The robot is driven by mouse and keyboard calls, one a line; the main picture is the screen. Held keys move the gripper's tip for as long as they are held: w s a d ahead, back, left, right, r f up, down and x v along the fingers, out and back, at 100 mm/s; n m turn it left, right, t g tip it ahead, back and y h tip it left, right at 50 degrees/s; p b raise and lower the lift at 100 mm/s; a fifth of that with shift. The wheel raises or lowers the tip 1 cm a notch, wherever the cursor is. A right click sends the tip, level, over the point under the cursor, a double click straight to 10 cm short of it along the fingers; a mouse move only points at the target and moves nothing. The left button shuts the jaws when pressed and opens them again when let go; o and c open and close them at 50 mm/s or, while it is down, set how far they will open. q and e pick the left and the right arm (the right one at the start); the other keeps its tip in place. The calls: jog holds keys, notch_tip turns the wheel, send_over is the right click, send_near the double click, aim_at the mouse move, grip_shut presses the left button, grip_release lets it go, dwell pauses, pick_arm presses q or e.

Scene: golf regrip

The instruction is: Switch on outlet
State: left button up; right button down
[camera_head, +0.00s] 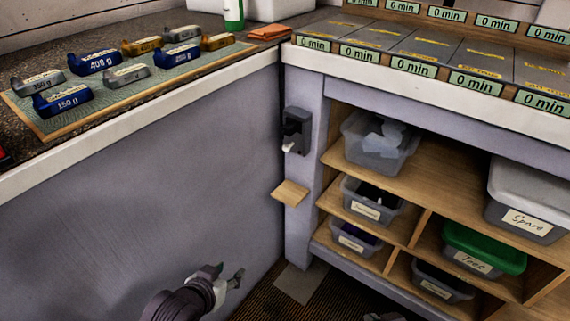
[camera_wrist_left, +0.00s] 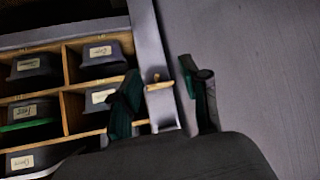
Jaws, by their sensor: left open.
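The outlet (camera_head: 297,130) is a dark grey box on the lilac post in the inner corner, in the head view. A small white lever (camera_head: 289,147) sticks out at its lower left. My left gripper (camera_head: 228,278) is low in front of the lilac side panel, below and left of the outlet and clear of it. In the left wrist view its two dark fingers (camera_wrist_left: 165,100) stand apart with nothing held between them. I cannot make out the outlet surely in that view. A dark shape at the bottom edge of the head view may be my right gripper; its jaws do not show.
A small wooden ledge (camera_head: 290,193) juts from the post below the outlet. Shelves with labelled bins (camera_head: 374,200) stand to the right. Several weights lie on a green mat (camera_head: 130,98) on the left counter. The space before the panel is clear.

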pick_arm(q)
jog(key=w+d+r+m+t+h, duration=0.25)
jog(key=w+d+r+h, duration=0.2)
jog(key=w+r, duration=0.55)
jog(key=m+t+h, duration=0.1)
jog(key=t+h, duration=0.1)
jog(key=h, duration=0.1)
send_near(286, 151)
pick_arm(e)
jog(key=w+a+r+t+y, duration=0.25)
jog(key=w+r+t, duration=0.4)
jog(key=r, duration=0.45)
pick_arm(q)
jog(key=b+x, duration=0.4)
jog(key=x, duration=0.5)
jog(key=shift+w+f, duration=0.2)
jog(key=shift+w+d, duration=0.2)
jog(key=shift+w, duration=0.15)
jog(key=shift+r, duration=0.1)
grip_shut()
pick_arm(e)
notch_tip(286, 151, up, 15)
jog(key=s+a+t+y, duration=0.1)
jog(key=a+t+y, duration=0.1)
jog(key=t, duration=0.8)
jog(key=shift+a+n+y, duration=0.15)
jog(key=shift+n+y, duration=0.25)
jog(key=shift+y, duration=0.05)
